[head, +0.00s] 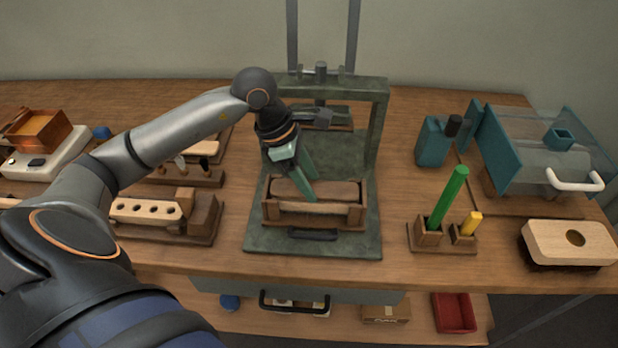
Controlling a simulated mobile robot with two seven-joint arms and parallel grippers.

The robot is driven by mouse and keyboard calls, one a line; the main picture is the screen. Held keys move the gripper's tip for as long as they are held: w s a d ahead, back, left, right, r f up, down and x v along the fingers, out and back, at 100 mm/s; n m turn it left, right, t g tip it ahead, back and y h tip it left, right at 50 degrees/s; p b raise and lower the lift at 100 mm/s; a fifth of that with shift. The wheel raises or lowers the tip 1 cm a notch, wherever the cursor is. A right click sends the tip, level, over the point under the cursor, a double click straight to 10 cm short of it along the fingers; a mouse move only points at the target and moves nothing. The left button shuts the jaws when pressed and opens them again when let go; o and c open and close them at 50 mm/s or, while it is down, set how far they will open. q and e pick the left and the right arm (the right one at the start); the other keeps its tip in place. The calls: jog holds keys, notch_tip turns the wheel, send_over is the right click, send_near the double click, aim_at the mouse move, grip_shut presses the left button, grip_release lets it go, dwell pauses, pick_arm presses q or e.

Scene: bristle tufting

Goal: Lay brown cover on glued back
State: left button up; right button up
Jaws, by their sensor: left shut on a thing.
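The brown cover (335,192) lies flat, level with the top of a wooden holder (355,213) on the green press base. My left gripper (312,190) reaches down over it from behind and is shut on the cover, with its green fingers at the cover's middle. The glued back under the cover is hidden, so I cannot tell whether the two touch. My right gripper is out of view.
The green press frame (376,130) stands around the holder. A drilled block (145,210) sits left. A stand with green (450,195) and yellow sticks, a brush (570,242) and a clear-sided teal box (530,150) are right. Bench is clear between press and stand.

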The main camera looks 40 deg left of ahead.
pick_arm(q)
jog(key=shift+f+b, duration=0.45)
jog(key=shift+b, duration=0.05)
dwell(0.3)
jog(key=o, duration=1.6)
jog(key=shift+c, duration=0.2)
jog(key=shift+p+v, duration=1.8)
jog(key=shift+v, duration=2.25)
jog(key=shift+s, duration=0.1)
